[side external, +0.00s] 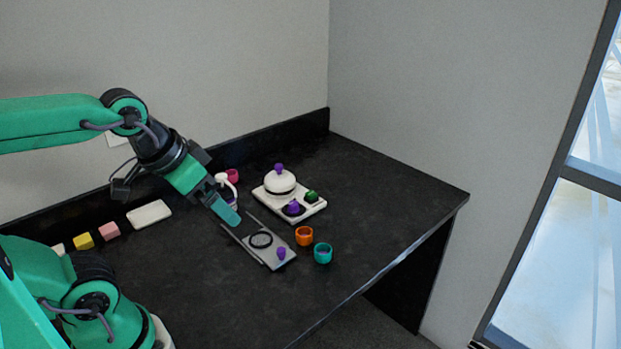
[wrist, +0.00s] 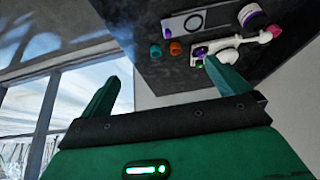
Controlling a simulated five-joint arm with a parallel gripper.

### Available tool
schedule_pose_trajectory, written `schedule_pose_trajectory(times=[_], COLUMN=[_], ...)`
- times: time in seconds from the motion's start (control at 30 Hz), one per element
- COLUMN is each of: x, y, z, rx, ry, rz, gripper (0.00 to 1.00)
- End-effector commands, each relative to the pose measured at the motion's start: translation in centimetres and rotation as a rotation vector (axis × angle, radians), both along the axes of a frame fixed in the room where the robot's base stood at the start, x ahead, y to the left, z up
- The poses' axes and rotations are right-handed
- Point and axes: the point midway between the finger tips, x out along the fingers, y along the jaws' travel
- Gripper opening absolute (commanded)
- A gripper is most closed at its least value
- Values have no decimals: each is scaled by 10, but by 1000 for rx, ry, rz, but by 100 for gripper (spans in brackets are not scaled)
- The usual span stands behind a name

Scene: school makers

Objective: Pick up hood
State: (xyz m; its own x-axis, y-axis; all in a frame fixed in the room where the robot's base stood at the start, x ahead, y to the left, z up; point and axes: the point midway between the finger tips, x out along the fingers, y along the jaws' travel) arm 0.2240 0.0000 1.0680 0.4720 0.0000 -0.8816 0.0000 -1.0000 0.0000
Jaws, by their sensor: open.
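The hood appears to be the white dome (side external: 279,184) with a purple knob on top, standing on a white tray (side external: 316,208) in the side view. In the wrist view a rounded white shape that looks like it (wrist: 224,58) is partly hidden by the right-hand finger. My gripper (side external: 228,212) is to the left of and nearer the camera than the dome, apart from it, over or near the grey plate's far end. In the wrist view my gripper (wrist: 165,88) has its fingers wide apart with nothing between them.
A grey plate (side external: 281,249) with a black ring and purple knob lies in front. Orange (side external: 304,236) and teal (side external: 323,253) cups stand right of it. A pink cup (side external: 232,175) and a white item are behind my gripper. The right part of the table is clear.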

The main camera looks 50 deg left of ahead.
Motion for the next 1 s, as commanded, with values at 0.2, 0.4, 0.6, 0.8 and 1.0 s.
schedule_pose_trajectory(times=[0.2, 0.4, 0.6, 0.8, 1.0], x=[2, 15, 44, 81, 120], y=[1, 5, 14, 28, 46], z=[1, 10, 25, 37, 42], rx=[1, 8, 20, 32, 41], ry=[2, 23, 64, 113, 163], rz=[0, 4, 9, 12, 13], gripper=[100, 100, 100, 100, 100])
